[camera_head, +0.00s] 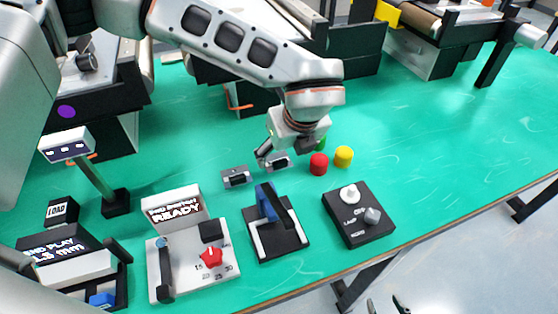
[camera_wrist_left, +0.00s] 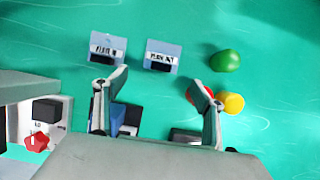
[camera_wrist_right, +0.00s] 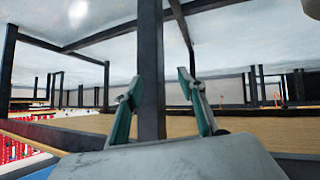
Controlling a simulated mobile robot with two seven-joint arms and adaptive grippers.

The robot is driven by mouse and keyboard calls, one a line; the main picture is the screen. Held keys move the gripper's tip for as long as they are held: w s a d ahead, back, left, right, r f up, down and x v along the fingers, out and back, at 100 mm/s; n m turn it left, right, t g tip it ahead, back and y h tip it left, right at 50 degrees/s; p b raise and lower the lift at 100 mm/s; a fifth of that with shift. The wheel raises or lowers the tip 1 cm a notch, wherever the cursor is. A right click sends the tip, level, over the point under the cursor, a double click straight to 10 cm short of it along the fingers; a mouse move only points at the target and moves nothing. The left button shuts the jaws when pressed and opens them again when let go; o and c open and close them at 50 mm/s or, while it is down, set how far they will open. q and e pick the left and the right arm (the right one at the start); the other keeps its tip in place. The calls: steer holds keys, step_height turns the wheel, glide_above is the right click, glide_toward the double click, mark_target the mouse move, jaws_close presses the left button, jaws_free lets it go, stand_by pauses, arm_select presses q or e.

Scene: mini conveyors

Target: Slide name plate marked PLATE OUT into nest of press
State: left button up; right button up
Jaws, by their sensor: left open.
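The name plate marked PLATE OUT (camera_wrist_left: 163,55) lies flat on the green table in the left wrist view. It also shows in the head view (camera_head: 277,162), partly covered by my left gripper (camera_head: 271,154). A second plate (camera_wrist_left: 107,47) lies to its left, its label hard to read. My left gripper is open and empty, its fingertips spread on the near side of the plates in its wrist view. The press (camera_head: 278,240), with a blue body and black lever, stands nearer the front edge; its nest is hard to make out. My right gripper (camera_wrist_right: 163,88) is open and empty, away from the plates.
Red (camera_head: 319,164), yellow (camera_head: 343,156) and green (camera_wrist_left: 225,60) pieces stand right of the plates. Conveyors stand behind. The table's right side is clear.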

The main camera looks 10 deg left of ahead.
mark_target(280, 162)
arm_select(q)
steer(key=x, duration=0.6)
steer(key=shift+w, duration=0.2)
steer(key=shift+s, duration=0.1)
steer(key=c, duration=1.8)
